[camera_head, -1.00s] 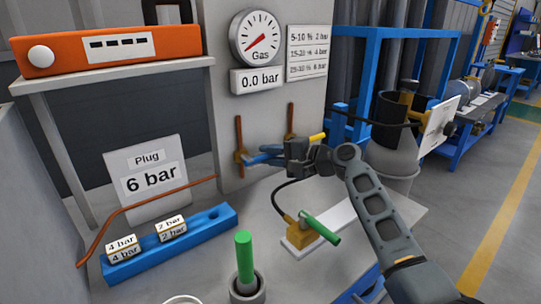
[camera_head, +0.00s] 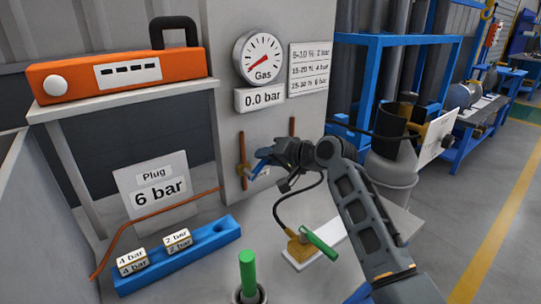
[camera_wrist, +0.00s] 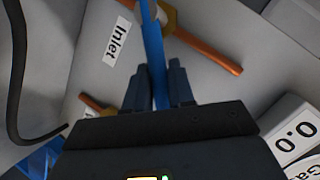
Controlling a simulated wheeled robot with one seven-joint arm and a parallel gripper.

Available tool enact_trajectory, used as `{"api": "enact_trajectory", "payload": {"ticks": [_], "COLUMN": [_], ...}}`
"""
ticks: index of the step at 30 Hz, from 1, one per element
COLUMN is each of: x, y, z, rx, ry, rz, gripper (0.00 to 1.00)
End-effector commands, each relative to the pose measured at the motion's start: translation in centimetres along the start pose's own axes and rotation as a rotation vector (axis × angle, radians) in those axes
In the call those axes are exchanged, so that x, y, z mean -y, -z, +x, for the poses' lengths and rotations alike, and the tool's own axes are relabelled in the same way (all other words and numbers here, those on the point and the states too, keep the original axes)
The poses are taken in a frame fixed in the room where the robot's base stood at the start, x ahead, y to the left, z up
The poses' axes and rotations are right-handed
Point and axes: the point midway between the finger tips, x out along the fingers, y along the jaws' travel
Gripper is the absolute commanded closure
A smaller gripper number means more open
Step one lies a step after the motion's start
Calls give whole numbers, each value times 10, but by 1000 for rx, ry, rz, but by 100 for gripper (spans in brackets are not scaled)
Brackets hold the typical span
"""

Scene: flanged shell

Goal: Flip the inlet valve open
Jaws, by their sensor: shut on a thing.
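The inlet valve has a brass body (camera_head: 243,169) on a vertical copper pipe on the grey panel. In the wrist view the "Inlet" label (camera_wrist: 115,41) is beside the brass body (camera_wrist: 168,20). Its long blue lever (camera_wrist: 153,50) lies at a slant to the copper pipe, neither in line with it nor clearly square to it. My gripper (camera_wrist: 157,85) is shut on the lever, one dark finger on each side. In the head view my gripper (camera_head: 278,153) is at the panel, covering part of the lever.
A gas gauge (camera_head: 259,57) is above a 0.0 bar display (camera_head: 260,99). A second copper pipe (camera_head: 292,127) is behind my gripper, its valve mostly hidden. A black hose (camera_head: 282,208) hangs below my arm. A blue rack (camera_head: 213,240) and green-handled parts (camera_head: 319,243) are on the bench.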

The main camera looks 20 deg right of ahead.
Motion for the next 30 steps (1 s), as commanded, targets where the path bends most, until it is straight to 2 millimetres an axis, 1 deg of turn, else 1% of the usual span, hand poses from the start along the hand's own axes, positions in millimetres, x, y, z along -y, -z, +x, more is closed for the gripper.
{"api": "enact_trajectory", "payload": {"ticks": [1, 13, 21, 30], "x": [6, 29, 39, 46], "y": [0, -8, -17, -24], "z": [-1, -3, -2, 0], "rx": [-6, -81, -125, -156], "ry": [-15, -156, -241, -303], "rz": [-40, -383, -587, -735], "gripper": [100, 100, 100, 100]}}
